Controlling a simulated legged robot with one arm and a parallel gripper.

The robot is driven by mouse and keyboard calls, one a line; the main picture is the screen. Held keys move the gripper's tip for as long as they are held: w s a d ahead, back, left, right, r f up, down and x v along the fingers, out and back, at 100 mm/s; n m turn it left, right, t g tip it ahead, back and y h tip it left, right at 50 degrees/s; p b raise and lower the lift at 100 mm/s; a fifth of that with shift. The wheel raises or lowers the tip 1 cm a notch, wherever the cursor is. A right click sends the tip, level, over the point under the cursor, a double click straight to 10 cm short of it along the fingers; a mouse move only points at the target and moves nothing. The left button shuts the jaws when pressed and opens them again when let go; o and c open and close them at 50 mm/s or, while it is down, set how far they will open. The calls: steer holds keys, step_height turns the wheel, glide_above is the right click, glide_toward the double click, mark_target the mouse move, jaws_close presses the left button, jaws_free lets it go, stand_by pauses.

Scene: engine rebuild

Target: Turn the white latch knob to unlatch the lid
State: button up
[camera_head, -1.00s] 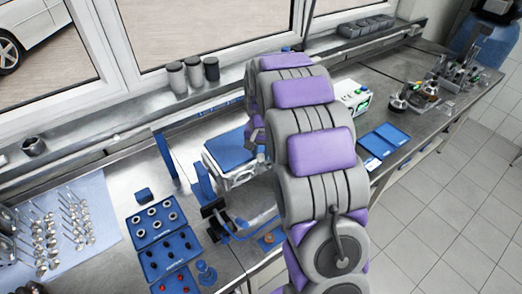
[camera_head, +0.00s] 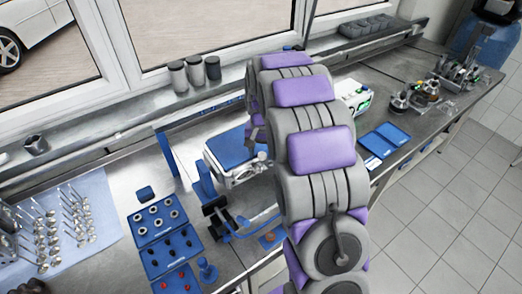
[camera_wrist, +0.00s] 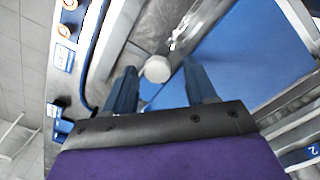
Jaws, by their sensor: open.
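The white latch knob (camera_wrist: 157,69) shows in the wrist view as a small round white cap beside the blue lid (camera_wrist: 250,50). My gripper (camera_wrist: 160,76) is open, with one dark blue finger on each side of the knob. I cannot tell whether either finger touches it. In the head view, the blue lid (camera_head: 232,147) lies flat on a pale box on the bench. My arm covers the box's right side there, and my gripper is mostly hidden behind the arm.
A blue tray of small rings and plugs (camera_head: 163,240) and valves on a pale blue mat (camera_head: 95,200) lie to the left. A blue stand (camera_head: 215,207) is close to the box. Small blue trays (camera_head: 384,138) lie to the right. Canisters (camera_head: 195,72) stand by the window.

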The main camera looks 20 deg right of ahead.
mark_target(261, 153)
step_height(261, 153, up, 17)
steer(key=p, duration=0.1)
steer(key=shift+r, duration=0.15)
steer(key=shift+w, duration=0.1)
stand_by(0.5)
steer(key=s+a+f+n+b, duration=0.2)
steer(key=s+a+f, duration=0.1)
steer(key=s, duration=0.9)
steer(key=s+a+f+n+g+b, duration=0.1)
steer(key=s+a+f, duration=0.3)
steer(key=s, duration=0.9)
steer(key=s+a+f+n+b, duration=0.2)
steer(key=s+a+f+n, duration=0.2)
steer(key=s, duration=0.9)
steer(key=shift+g+b, duration=0.35)
steer(key=shift+g, duration=0.05)
steer(key=shift+f, duration=0.1)
